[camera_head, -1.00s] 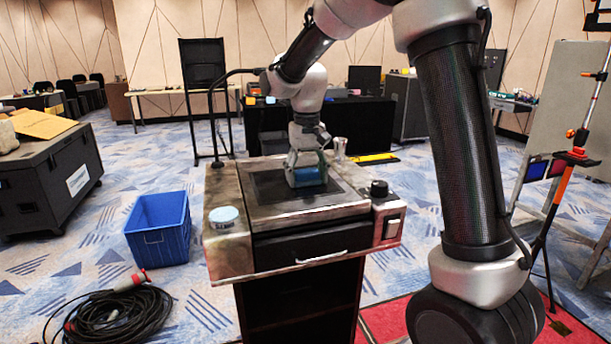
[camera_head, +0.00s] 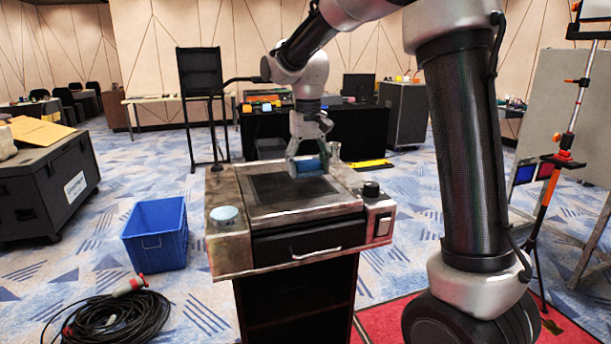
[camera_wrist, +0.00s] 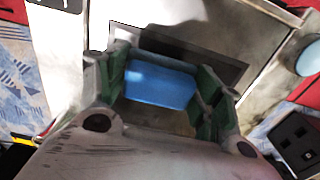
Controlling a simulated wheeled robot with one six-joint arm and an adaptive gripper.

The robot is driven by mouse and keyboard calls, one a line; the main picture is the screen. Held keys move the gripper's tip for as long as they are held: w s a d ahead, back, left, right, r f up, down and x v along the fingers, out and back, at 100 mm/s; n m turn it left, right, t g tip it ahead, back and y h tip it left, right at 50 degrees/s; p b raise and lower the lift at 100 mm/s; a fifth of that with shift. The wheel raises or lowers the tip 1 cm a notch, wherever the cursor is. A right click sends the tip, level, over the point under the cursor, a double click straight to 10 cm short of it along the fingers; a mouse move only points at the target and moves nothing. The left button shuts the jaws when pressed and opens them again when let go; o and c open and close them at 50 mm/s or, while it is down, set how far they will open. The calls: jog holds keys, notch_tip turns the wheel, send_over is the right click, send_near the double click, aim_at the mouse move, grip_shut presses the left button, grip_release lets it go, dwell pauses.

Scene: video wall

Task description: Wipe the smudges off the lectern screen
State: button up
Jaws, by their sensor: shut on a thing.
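The lectern (camera_head: 229,250) stands in front of me with a dark screen (camera_head: 280,190) set into its sloped top. My gripper (camera_head: 308,165) is shut on a blue block-like wiper (camera_head: 308,169) at the screen's far right part. In the wrist view the blue wiper (camera_wrist: 160,84) sits between my gripper's (camera_wrist: 162,88) two green-lined fingers. Part of the dark screen (camera_wrist: 180,45) shows beyond it. I cannot tell whether the wiper touches the surface. No smudges can be made out on the visible screen.
A round light-blue-topped item (camera_head: 226,214) sits on the lectern's left ledge. A blue bin (camera_head: 156,236) and coiled cable (camera_head: 117,318) lie left on the floor. A tripod (camera_head: 562,160) stands right.

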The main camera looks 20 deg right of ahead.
jog(key=shift+r, duration=1.65)
jog(key=shift+d, duration=0.1)
